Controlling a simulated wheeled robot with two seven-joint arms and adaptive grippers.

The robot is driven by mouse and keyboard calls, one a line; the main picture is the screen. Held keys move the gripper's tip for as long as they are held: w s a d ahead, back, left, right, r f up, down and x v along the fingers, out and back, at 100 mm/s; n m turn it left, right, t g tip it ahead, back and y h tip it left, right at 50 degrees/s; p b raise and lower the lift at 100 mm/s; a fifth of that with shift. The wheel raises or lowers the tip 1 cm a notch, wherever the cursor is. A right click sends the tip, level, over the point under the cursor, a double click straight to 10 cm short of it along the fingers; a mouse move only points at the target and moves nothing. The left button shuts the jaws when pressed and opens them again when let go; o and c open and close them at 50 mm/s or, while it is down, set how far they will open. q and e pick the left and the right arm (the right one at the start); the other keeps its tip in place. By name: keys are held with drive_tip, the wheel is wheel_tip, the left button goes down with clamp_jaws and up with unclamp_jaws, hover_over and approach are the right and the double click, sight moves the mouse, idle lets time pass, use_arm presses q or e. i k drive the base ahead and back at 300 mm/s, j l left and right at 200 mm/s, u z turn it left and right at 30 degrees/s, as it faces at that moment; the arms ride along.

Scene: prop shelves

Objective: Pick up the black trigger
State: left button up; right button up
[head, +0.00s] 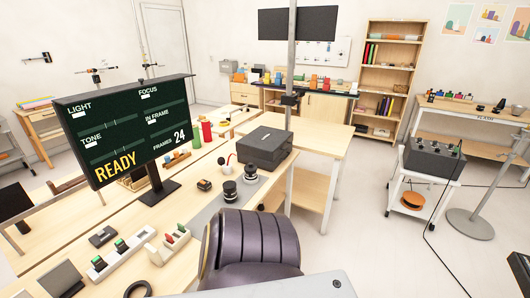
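I cannot tell for sure which thing is the black trigger. Several small black things lie on the long wooden workbench (185,212). A flat black device (103,236) lies at the left, beyond a white strip with green and black switches (121,259). A small black block (204,185) lies near the middle. Two black round knob-like pieces stand to its right, a nearer one (229,191) and a farther one (250,174). A black ring (137,289) lies at the near edge. Neither of my grippers is in view.
A black display (125,125) reading "READY" stands on the bench. A dark grey box (265,147) sits at its far right end. A dark ribbed, rounded shape (252,245) hides part of the near bench. The floor to the right (360,240) is mostly clear, with a cable across it.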

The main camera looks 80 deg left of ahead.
sight(208, 187)
drive_tip(key=j+u, duration=0.1)
drive_tip(key=u, duration=3.15)
